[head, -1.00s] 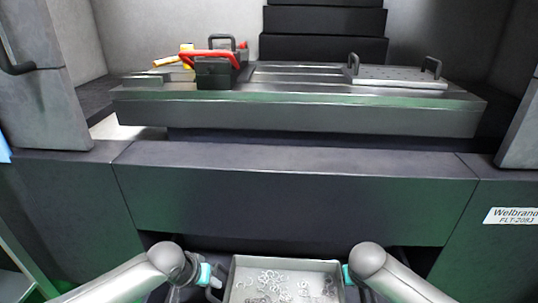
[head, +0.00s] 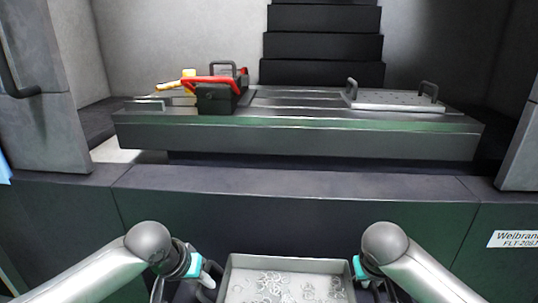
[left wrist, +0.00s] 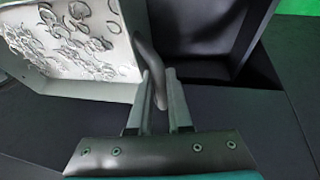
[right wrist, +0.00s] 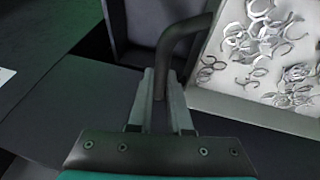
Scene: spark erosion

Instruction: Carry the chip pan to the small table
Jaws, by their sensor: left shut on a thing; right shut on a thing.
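The chip pan (head: 291,262) is a light grey tray with curly metal chips in it, at the bottom of the head view, its near part cut off. My left gripper (head: 206,290) is shut on its left dark handle; the left wrist view shows the fingers around this handle (left wrist: 150,62) beside the pan wall (left wrist: 98,88). My right gripper (head: 364,290) is shut on the right handle; this handle (right wrist: 172,50) and the pan wall (right wrist: 255,114) show in the right wrist view. No small table is in view.
The machine's dark front panel (head: 290,205) stands just beyond the pan. Above it is the machine bed (head: 300,142) with a red-handled dark block (head: 215,98) and a perforated plate with two handles (head: 400,103). A label (head: 514,239) is at right.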

